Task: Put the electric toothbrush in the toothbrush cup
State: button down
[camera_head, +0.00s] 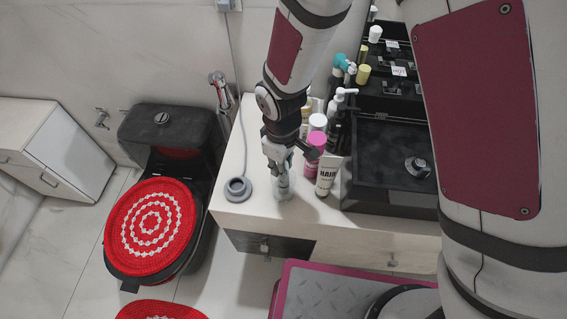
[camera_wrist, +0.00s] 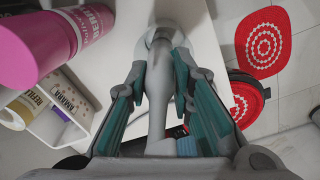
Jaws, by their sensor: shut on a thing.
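My gripper (camera_head: 280,163) is over the front of the white counter, pointing down. In the wrist view its teal-padded fingers (camera_wrist: 160,70) are shut on the pale grey electric toothbrush (camera_wrist: 158,95). A clear cup (camera_head: 283,189) stands on the counter right below the gripper. In the wrist view the cup's round rim (camera_wrist: 147,45) shows around the far end of the toothbrush. The lower part of the toothbrush appears to be within the cup's outline, but I cannot tell how deep. The fingers hide much of the toothbrush in the head view.
A grey round base (camera_head: 238,189) sits on the counter left of the cup. A black basin (camera_head: 385,165) lies farther right. A toilet with a red cover (camera_head: 150,227) is left of the counter.

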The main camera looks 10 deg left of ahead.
jog(key=c, duration=1.4)
grip_release()
jog(key=shift+f, duration=0.15)
jog(key=r+b, duration=0.1)
jog(key=r, duration=1.1)
jog(key=shift+s+r, duration=0.2)
